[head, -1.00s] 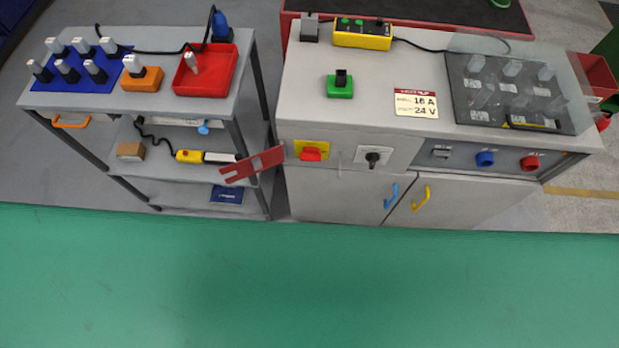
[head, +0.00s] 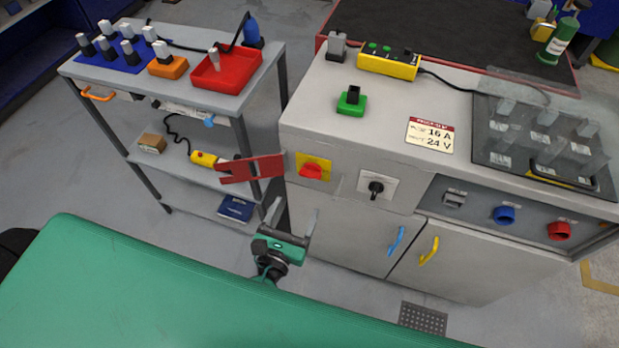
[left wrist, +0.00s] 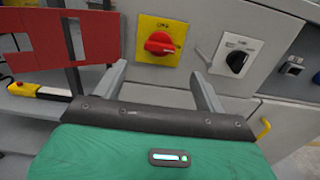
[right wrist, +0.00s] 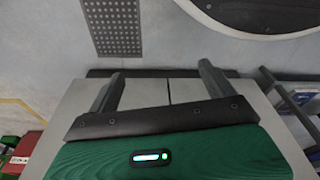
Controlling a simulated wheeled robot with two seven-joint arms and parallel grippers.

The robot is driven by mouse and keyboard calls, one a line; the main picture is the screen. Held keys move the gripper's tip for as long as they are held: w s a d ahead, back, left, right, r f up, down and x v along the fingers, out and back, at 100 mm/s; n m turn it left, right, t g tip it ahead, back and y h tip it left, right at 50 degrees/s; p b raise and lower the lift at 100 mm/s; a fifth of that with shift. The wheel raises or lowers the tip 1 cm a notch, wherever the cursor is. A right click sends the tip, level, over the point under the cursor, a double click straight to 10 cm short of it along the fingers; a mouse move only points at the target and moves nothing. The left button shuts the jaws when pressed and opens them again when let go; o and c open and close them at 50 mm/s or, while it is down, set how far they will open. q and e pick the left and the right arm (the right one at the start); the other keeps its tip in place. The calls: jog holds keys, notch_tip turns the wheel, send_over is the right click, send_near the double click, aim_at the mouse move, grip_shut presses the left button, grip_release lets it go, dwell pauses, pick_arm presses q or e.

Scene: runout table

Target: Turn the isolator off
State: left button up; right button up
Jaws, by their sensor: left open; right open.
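The isolator is a red rotary knob (head: 311,170) on a yellow plate (head: 322,161), on the front of the grey cabinet. It also shows in the left wrist view (left wrist: 160,43), where its grip lies roughly level. My left gripper (head: 292,217) is open and empty, in front of and below the isolator. In its own view, its two fingers (left wrist: 158,73) stand apart, with the knob ahead between and beyond them, not touched. My right gripper (right wrist: 160,75) is open and empty in its wrist view. It is not seen in the head view.
A red slotted plate (head: 252,169) sticks out left of the isolator, close to my left gripper. A black rotary switch (head: 376,188) is to its right. Blue (head: 396,241) and yellow (head: 429,251) door handles lie below. A shelved cart (head: 262,92) stands left.

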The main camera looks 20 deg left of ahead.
aim_at(309, 178)
pick_arm(q)
jog(key=w+p, duration=0.2)
jog(key=w, duration=0.7)
jog(key=shift+w+d, duration=0.15)
jog(key=shift+w, duration=0.25)
pick_arm(e)
jog(key=s+d+f, duration=0.1)
jog(key=s+f, duration=0.3)
jog(key=f, duration=0.2)
jog(key=shift+d, duration=0.25)
pick_arm(q)
jog(key=shift+c, duration=0.4)
pick_arm(e)
jog(key=shift+w+f, duration=0.1)
pick_arm(q)
jog(key=c, duration=0.9)
